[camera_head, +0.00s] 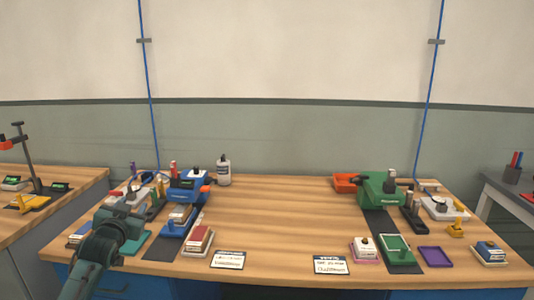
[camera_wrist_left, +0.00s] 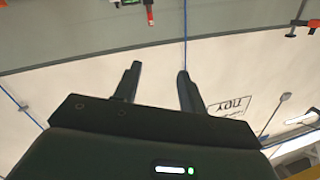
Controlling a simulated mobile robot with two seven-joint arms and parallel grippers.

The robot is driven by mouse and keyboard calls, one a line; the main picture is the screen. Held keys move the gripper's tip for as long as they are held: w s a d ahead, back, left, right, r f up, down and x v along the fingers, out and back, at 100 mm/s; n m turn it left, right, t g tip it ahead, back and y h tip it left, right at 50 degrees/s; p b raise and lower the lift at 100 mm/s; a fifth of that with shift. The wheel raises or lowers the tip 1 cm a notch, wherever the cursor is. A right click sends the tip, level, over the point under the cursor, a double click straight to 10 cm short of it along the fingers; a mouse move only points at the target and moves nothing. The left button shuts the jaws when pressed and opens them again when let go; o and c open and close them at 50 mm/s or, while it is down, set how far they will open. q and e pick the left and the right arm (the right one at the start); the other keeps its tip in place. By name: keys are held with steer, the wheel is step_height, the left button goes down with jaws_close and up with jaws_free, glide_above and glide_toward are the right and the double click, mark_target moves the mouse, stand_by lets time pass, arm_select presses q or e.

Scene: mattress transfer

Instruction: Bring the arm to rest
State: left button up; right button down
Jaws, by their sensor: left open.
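My left arm (camera_head: 100,243) comes in from the lower left in the head view and is raised in front of the left end of the workbench (camera_head: 285,215). In the left wrist view, my left gripper (camera_wrist_left: 158,88) shows two dark fingers spread apart with nothing between them. Behind the fingers is a pale wall surface, so the gripper is clear of the bench things. In the head view the fingertips are hard to make out against the clutter. My right gripper is in neither view.
A blue machine (camera_head: 187,190) and a white bottle (camera_head: 224,172) stand on the bench's left half. A green machine (camera_head: 381,190), an orange tray (camera_head: 346,183) and a purple tray (camera_head: 436,256) are on the right half. The bench's middle is clear. Side tables flank it.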

arm_select(q)
steer(key=s+d+f+m+g+h, duration=0.1)
steer(key=s+d+f, duration=0.3)
steer(key=f, duration=0.3)
steer(key=s+d+f+g+h, duration=0.1)
steer(key=s+d+f, duration=0.35)
steer(key=f, duration=0.25)
steer(key=s+d+f+g+h, duration=0.1)
steer(key=s+d+f, duration=0.3)
steer(key=s, duration=0.6)
steer(key=s+d+f+g+h, duration=0.1)
steer(key=s+d+f, duration=0.3)
steer(key=s, duration=0.6)
steer(key=s+d+f+g+h, duration=0.1)
steer(key=s+d+f, duration=0.3)
steer(key=s, duration=0.7)
steer(key=shift+d+f+n+g, duration=0.2)
steer(key=shift+d+n+g, duration=0.1)
steer(key=shift+d+g, duration=0.3)
